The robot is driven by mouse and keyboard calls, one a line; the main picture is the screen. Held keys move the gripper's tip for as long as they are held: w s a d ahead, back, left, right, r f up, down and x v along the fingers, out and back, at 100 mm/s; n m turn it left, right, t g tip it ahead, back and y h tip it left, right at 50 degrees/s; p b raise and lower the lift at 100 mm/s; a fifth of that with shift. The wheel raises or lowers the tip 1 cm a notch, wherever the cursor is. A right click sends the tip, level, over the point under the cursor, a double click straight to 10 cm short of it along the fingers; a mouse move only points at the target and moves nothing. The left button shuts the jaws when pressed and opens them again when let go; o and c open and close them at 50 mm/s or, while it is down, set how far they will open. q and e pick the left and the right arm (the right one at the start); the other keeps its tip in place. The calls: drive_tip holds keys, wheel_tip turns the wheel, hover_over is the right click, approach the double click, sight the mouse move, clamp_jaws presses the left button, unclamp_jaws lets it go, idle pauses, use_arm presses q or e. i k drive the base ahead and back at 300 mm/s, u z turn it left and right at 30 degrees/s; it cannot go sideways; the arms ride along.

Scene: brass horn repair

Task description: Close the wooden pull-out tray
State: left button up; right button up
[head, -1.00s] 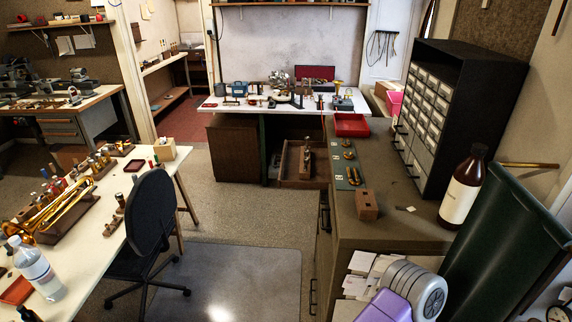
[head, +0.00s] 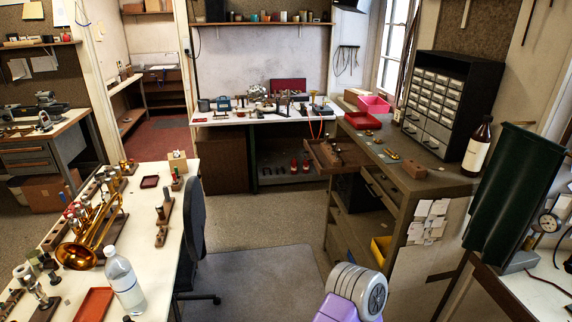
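The wooden pull-out tray (head: 345,168) sticks out to the left from the upper part of the brown workbench (head: 432,181) on the right. It is open, with a small upright wooden tool (head: 336,156) inside. Part of the tray's inner end is hidden at the bench. Neither gripper shows. Only a purple and pale grey link of one of my arms is visible at the bottom, well in front of the tray.
A black chair (head: 195,225) stands by the white table (head: 150,240) at left, which carries a brass horn (head: 95,232) and a bottle (head: 122,280). The floor between is clear.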

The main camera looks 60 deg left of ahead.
sight(352, 155)
drive_tip(key=k, duration=0.1)
drive_tip(key=u, duration=1.8)
drive_tip(key=i, duration=0.5)
drive_tip(key=z, duration=0.4)
drive_tip(key=k, duration=0.45)
drive_tip(key=u, duration=0.7)
drive_tip(key=i, duration=1.15)
drive_tip(key=z, duration=0.3)
drive_tip(key=i, duration=1.25)
drive_tip(key=z, duration=1.2)
